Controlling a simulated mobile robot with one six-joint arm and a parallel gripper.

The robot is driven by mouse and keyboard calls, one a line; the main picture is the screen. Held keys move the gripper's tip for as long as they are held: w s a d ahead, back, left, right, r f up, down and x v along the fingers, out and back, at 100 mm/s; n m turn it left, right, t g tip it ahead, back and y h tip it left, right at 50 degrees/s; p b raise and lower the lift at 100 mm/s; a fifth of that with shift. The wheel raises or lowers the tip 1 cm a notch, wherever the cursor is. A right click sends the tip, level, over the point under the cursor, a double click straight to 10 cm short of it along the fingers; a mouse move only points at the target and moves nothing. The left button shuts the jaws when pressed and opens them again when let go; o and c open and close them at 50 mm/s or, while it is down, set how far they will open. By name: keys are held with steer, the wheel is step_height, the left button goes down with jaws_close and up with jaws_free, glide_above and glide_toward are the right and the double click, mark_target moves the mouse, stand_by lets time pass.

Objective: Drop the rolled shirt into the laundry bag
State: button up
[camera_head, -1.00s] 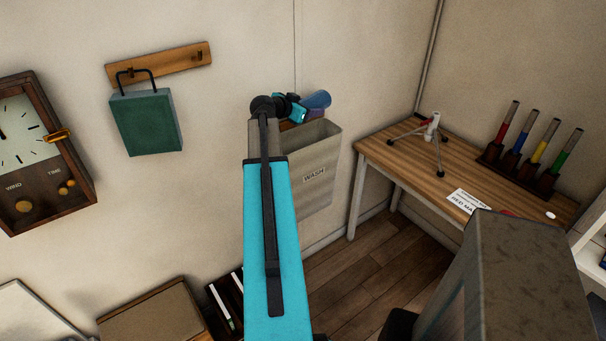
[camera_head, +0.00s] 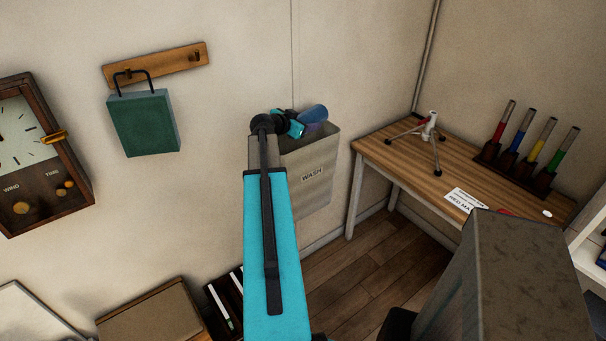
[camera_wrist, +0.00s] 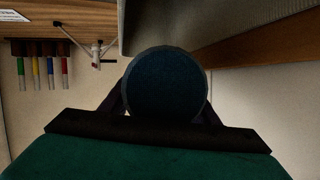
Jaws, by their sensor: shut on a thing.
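The rolled shirt is a blue cylinder (camera_head: 313,114), held in my gripper (camera_head: 299,125) at the top of the laundry bag. My gripper is shut on it. The laundry bag (camera_head: 311,194) is a grey-beige bag on the wall, marked WASH. The shirt overlaps the bag's upper rim in the head view; how far inside it is I cannot tell. In the wrist view the shirt shows end-on as a dark blue disc (camera_wrist: 166,80) between the fingers. My arm hides the bag's left side.
A wooden desk (camera_head: 385,151) with a small tripod (camera_head: 429,130) and several coloured tubes stands right of the bag. A green bag (camera_head: 143,124) hangs from a wall rack (camera_head: 156,66) on the left. A grey box-like block (camera_head: 530,260) stands front right.

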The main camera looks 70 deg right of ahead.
steer(key=shift+f, duration=0.1)
steer(key=o, duration=1.2)
steer(key=shift+o, duration=0.2)
steer(key=shift+a, duration=0.2)
steer(key=b+v, duration=0.4)
steer(key=v, duration=0.9)
steer(key=shift+a+r, duration=0.15)
steer(key=shift+r, duration=0.05)
